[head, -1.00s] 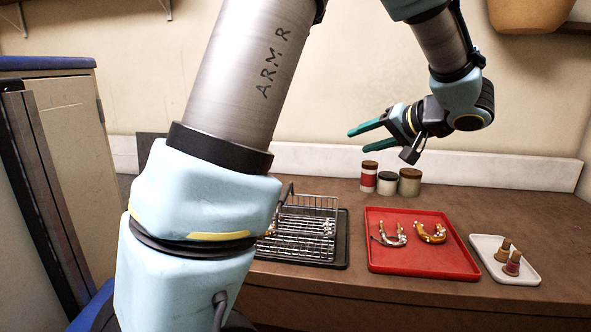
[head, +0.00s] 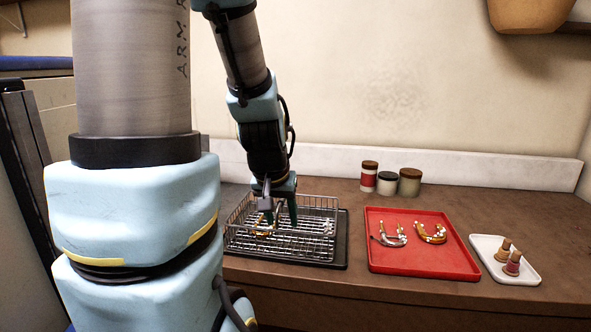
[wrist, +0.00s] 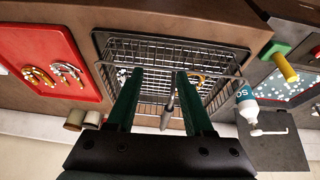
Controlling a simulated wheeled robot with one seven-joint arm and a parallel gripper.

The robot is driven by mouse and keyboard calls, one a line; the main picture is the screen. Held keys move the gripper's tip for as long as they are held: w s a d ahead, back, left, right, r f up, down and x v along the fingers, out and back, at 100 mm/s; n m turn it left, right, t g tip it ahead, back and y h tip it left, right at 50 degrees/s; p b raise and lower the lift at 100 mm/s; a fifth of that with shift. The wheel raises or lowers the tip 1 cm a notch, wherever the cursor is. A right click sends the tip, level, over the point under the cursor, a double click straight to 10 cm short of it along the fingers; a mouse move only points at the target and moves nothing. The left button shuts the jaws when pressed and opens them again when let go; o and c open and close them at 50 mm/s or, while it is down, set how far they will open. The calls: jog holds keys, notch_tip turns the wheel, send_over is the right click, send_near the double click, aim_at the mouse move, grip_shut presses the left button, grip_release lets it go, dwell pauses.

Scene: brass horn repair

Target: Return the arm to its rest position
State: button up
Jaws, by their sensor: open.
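My gripper (head: 280,222) points down over the wire basket (head: 325,203) in the head view, with its green fingers apart. In the wrist view, the open fingers (wrist: 159,73) reach over the same basket (wrist: 230,60), with nothing held between them. A brass curved piece (wrist: 198,79) lies in the basket near the right finger; it also shows in the head view (head: 262,232), partly hidden by wires. Whether the fingertips are inside the basket or just above it, I cannot tell. My arm is bent, reaching down from above.
A red tray (head: 440,268) with a silver and a brass curved piece lies to the right. A white tray (head: 517,277) holds two small corked items. Three jars (head: 388,182) stand near the wall. A white bottle (wrist: 246,103) stands beside the basket in the wrist view.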

jog(key=s+a+f+n+g+y, duration=0.1)
jog(key=s+a+f+g, duration=0.1)
jog(key=s+a, duration=0.25)
notch_tip(320, 180, down, 11)
jog(key=s+b, duration=0.1)
jog(key=b, duration=0.9)
jog(key=shift+s+d+r+g, duration=0.2)
jog(key=shift+s+d+g, duration=0.2)
jog(key=shift+d, duration=0.05)
